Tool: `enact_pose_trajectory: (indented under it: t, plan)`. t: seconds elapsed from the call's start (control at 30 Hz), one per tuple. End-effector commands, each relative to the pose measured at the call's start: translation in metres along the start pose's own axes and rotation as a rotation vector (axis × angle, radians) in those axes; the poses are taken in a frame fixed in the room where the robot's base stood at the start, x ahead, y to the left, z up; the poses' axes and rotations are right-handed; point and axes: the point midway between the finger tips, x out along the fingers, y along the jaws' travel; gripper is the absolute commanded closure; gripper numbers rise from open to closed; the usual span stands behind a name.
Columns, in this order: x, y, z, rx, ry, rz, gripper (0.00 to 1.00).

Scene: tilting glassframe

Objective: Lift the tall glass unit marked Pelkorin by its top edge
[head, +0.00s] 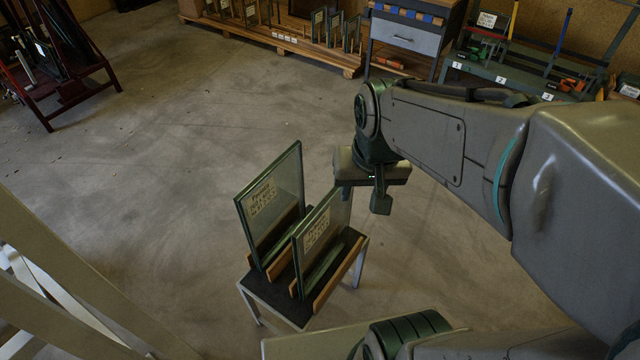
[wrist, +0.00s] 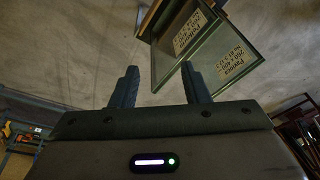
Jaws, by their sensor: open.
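Two glass units stand upright, side by side, in a small black-topped stand (head: 272,292). The taller unit (head: 289,178) is at the left in the head view, the shorter one (head: 340,212) at the right. My gripper (head: 364,196) is open and empty, just right of the shorter unit's top. The wrist view shows the spread fingers (wrist: 160,80) with both labelled panes beyond and to the right; the right finger overlaps a pane's corner. I cannot tell whether it touches.
Wooden slot rails (head: 340,272) hold the panes' feet. A pallet (head: 290,45) with more glass, a drawer bench (head: 405,38) and a tool bench (head: 500,75) stand at the back. A red rack (head: 75,92) is at far left. Floor around the stand is mostly clear.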

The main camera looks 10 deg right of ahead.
Motion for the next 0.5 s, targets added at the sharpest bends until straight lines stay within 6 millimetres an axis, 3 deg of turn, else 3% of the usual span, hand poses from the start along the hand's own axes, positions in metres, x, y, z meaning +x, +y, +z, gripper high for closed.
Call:
enact_pose_trajectory:
  t: [0.3,0.5]
  plan:
    - [0.046,-0.004,-0.085,0.349,-0.114,0.033,0.58]
    - [0.090,-0.009,-0.123,0.531,-0.164,0.070,0.58]
